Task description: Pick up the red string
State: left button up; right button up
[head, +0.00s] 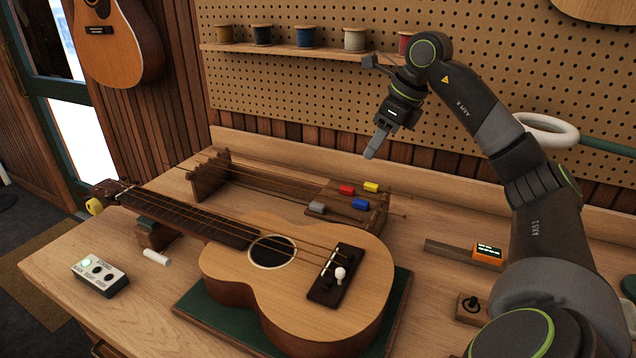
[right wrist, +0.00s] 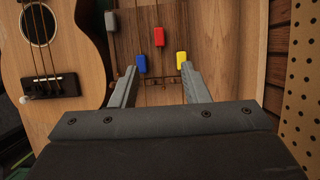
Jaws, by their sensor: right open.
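The red string's tag, a small red block (head: 347,190), is on the wooden string rack (head: 209,178) behind the ukulele; the thin string itself is hard to make out. In the right wrist view the red tag (right wrist: 158,36) shows beyond the fingertips, between blue and yellow tags. My right gripper (head: 372,150) points down above the rack's right part, apart from the strings. It is open and empty, with its two fingers (right wrist: 160,72) spread. My left gripper is not in view.
Grey (head: 317,208), blue (head: 360,204) and yellow (head: 371,187) tags sit close to the red one. The ukulele (head: 225,262) lies in front on a green mat (head: 190,304). An orange device (head: 487,254) lies at right. A spool shelf (head: 290,50) is on the pegboard behind.

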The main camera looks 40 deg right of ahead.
send_near(349, 188)
jog(key=shift+x, duration=0.85)
jog(key=shift+w+f+p, duration=0.25)
jog(key=shift+f+p, duration=0.05)
jog(key=shift+f, duration=0.25)
jog(key=shift+p+x, duration=0.75)
jog(key=shift+x, duration=1.95)
jog(key=shift+a, duration=0.1)
jog(key=shift+c, duration=0.4)
grip_shut()
